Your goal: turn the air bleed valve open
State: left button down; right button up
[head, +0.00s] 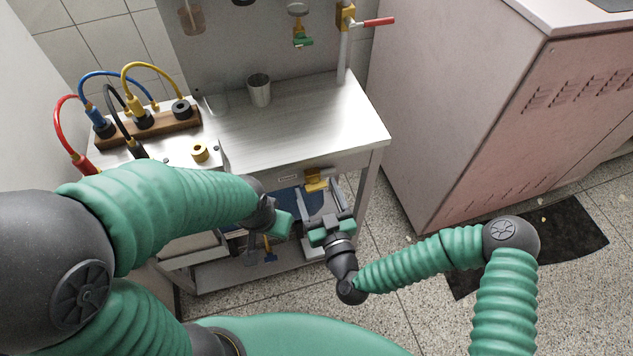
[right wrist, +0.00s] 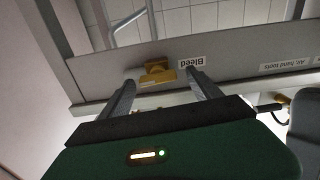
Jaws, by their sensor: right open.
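The yellow bleed valve (head: 316,179) sits on the front edge of the metal bench. In the right wrist view the yellow valve handle (right wrist: 157,72) is next to an upside-down "Bleed" label (right wrist: 192,61). My right gripper (head: 324,191) is open, its two fingers pointing at the bench front with the valve ahead of the gap between them. In the right wrist view the fingers (right wrist: 163,94) stand on either side below the valve, apparently not touching it. My left gripper (head: 281,223) is below the bench front; its fingers are not clear.
The metal bench top (head: 310,120) holds a metal cup (head: 259,90). A wooden block (head: 160,131) with coloured hoses stands at the left. A red-handled valve (head: 378,21) rises at the back right corner. A pink cabinet (head: 460,110) is at the right.

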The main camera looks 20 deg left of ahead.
jog(key=shift+s+d+r, duration=0.1)
jog(key=shift+d, duration=0.15)
jog(key=shift+c, duration=0.2)
jog(key=shift+d, duration=0.1)
jog(key=shift+c, duration=1.2)
jog(key=c, duration=1.1)
jog(key=shift+r+m+p, duration=0.1)
jog(key=shift+m+p, duration=0.3)
jog(key=shift+p, duration=0.05)
pick_arm(q)
jog(key=shift+s+d+r, duration=0.2)
jog(key=shift+r, duration=0.25)
pick_arm(e)
jog(key=o, duration=1.4)
